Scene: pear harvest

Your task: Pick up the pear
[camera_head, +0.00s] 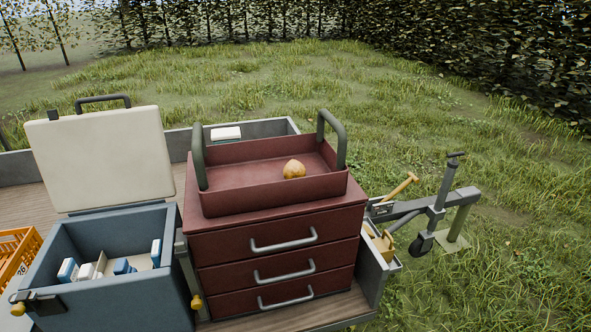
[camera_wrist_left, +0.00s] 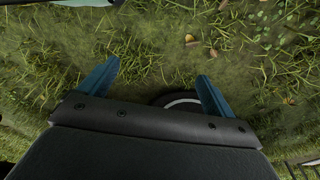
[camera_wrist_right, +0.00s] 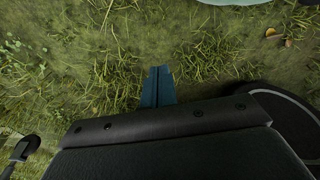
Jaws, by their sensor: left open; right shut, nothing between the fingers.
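The yellow pear (camera_head: 294,169) lies in the open red tray (camera_head: 245,203) with two dark upright handles, on top of a red drawer cabinet (camera_head: 215,247). It is in the right part of the tray. Neither gripper shows in the head view. The pear is in neither wrist view.
Left of the cabinet stands a blue cooler (camera_head: 125,240) with its pale lid (camera_head: 102,160) raised and several blue-and-white items inside. An orange crate (camera_head: 18,250) is at the far left. A trailer hitch (camera_head: 435,215) sticks out at right. Grass lies around, with hedges behind.

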